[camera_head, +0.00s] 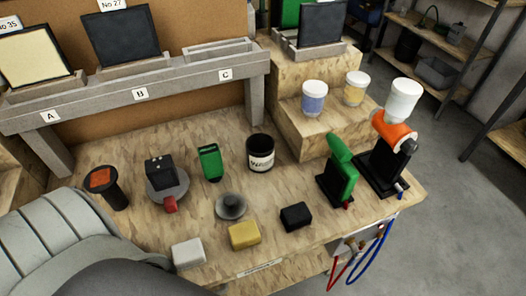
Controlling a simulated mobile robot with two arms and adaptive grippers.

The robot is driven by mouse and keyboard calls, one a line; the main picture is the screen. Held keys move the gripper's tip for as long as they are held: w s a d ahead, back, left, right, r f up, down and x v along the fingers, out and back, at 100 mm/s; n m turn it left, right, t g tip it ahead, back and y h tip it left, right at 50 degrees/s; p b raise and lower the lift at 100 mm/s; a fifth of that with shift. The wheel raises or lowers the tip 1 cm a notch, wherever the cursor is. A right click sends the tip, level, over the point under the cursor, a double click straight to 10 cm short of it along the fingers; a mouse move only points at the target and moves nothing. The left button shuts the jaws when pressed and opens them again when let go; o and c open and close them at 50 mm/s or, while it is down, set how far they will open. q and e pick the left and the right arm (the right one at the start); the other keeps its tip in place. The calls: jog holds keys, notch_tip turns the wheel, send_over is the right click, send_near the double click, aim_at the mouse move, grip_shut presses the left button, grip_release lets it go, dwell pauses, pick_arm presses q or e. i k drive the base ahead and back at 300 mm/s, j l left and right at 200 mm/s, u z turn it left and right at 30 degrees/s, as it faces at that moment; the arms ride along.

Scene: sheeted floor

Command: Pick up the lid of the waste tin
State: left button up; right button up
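The waste tin (261,158) is a black can with a white label that reads in part "WAS". It stands upright on the wooden bench, and its top looks dark and open. A dark grey round disc with a raised knob (231,207) lies flat on the bench in front of the tin, apart from it; it looks like the lid. Neither of my grippers shows in the head view. Large grey parts at the lower left look like my own body and hide the bench's near left corner.
Near the disc are a yellow block (244,236), a white block (188,253), a black block (296,216) and a green scoop-like item (210,162). A black device with a red part (161,175) stands left. Green (340,172) and orange-black (390,150) devices stand right. Tubs (314,97) sit on steps.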

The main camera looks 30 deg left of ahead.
aim_at(230, 205)
jog(key=j+u, duration=0.15)
jog(key=u, duration=1.15)
jog(key=k+j, duration=0.2)
jog(key=j, duration=0.2)
jog(key=k+j+z, duration=0.1)
jog(key=j, duration=0.3)
jog(key=k+j, duration=0.35)
